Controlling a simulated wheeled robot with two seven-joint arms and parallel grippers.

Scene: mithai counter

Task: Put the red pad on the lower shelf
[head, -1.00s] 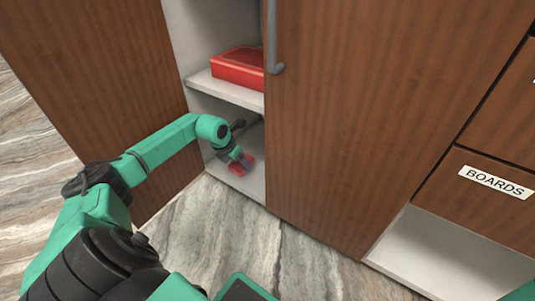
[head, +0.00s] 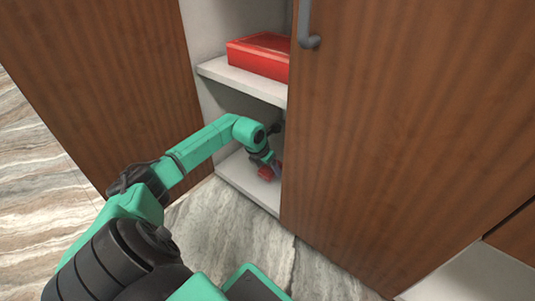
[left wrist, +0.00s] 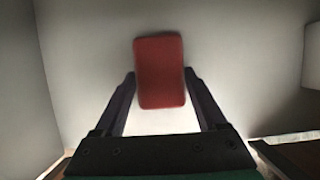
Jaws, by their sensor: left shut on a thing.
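The red pad (head: 265,174) is inside the open cupboard, in the space over the lower shelf (head: 238,176), close to the edge of the right door. In the left wrist view the red pad (left wrist: 160,72) is between the two dark fingers, over a pale surface. My left gripper (left wrist: 160,92) is shut on it. In the head view the left gripper (head: 272,162) is small and partly hidden by its wrist. I cannot tell whether the pad touches the shelf. My right gripper is not in view.
A red box (head: 258,56) sits on the upper shelf (head: 242,80), above my left forearm. Brown doors stand to the left (head: 100,70) and right (head: 400,110) of the opening; the right one has a grey handle (head: 305,30). The lower shelf's front left part is bare.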

